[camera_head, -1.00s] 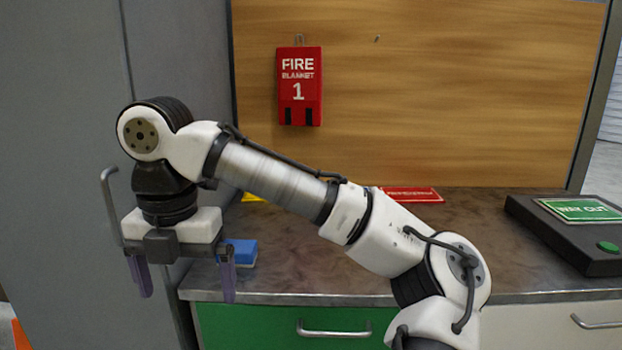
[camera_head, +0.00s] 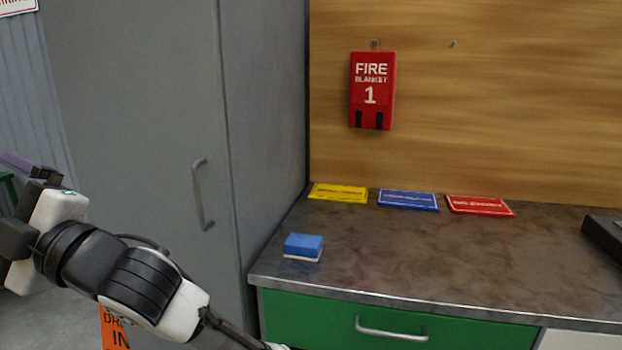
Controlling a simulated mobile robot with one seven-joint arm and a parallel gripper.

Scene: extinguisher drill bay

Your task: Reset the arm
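My arm reaches in from the bottom of the head view toward the left edge. My gripper (camera_head: 22,170) is at the far left, in front of the grey cabinet side and clear of the counter. One purple finger points up and left; the other finger is hidden or out of the picture, so I cannot tell how far apart they are. I see nothing held in the part that shows.
The counter (camera_head: 420,265) holds a blue-and-white sponge (camera_head: 303,246) and yellow (camera_head: 339,193), blue (camera_head: 408,200) and red (camera_head: 480,206) signs. A fire blanket box (camera_head: 372,91) hangs above. A tall grey cabinet (camera_head: 150,120) stands left, an orange sign (camera_head: 115,328) below.

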